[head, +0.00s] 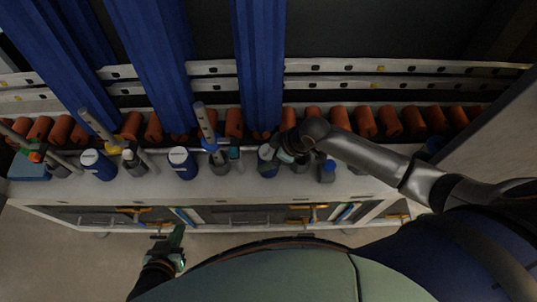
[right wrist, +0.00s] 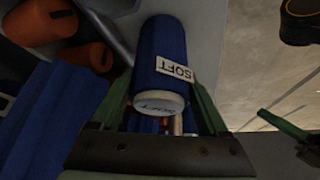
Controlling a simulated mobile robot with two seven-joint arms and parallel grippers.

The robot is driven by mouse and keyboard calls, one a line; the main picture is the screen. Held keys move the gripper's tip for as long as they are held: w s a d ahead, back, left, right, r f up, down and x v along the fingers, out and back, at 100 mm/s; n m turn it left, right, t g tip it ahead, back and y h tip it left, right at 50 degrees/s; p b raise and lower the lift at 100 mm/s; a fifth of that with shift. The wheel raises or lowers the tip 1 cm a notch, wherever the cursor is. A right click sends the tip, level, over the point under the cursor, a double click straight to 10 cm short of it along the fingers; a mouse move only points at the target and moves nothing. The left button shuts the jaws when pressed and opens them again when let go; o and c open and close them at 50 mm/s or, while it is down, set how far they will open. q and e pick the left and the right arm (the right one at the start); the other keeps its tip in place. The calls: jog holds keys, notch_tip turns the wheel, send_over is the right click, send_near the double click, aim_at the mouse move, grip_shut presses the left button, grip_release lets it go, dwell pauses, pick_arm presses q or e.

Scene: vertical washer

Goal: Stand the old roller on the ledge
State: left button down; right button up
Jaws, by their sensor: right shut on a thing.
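A blue roller with a white end and a label reading "SOFT" is between the green fingers of my right gripper (right wrist: 165,105) in the right wrist view. This blue roller (right wrist: 163,50) also shows in the head view (head: 267,161), upright at the pale ledge (head: 225,186). My right gripper (head: 282,156) is shut on it from the right, partly hidden by its own wrist. Whether the roller's base touches the ledge is unclear. My left gripper (head: 172,238) is low in front of the ledge, away from the rollers; its jaw gap is too small to judge.
Two more blue rollers (head: 97,165) (head: 183,163) with white tops stand on the ledge to the left. Grey rods with yellow and blue collars (head: 208,125) lean nearby. Orange cylinders (head: 388,121) line the back below hanging blue strips (head: 259,60).

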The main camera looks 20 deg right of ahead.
jog(key=shift+f, duration=0.15)
jog(key=o, duration=1.2)
jog(key=shift+o, duration=1.2)
pick_arm(q)
jog(key=shift+a+f, duration=0.15)
jog(key=shift+f, duration=0.1)
pick_arm(e)
jog(key=shift+d+r, duration=0.15)
jog(key=shift+r, duration=0.3)
pick_arm(q)
jog(key=shift+s+a+r+p, duration=0.15)
jog(key=shift+a+r+p, duration=0.1)
jog(key=shift+r+p, duration=0.3)
jog(key=shift+s+a+r+p, duration=0.15)
jog(key=shift+a+r+p, duration=0.15)
jog(key=shift+p, duration=0.35)
pick_arm(e)
jog(key=v, duration=1.1)
pick_arm(q)
jog(key=shift+d, duration=0.1)
pick_arm(e)
jog(key=shift+s+d+r, duration=0.1)
jog(key=shift+r, duration=0.05)
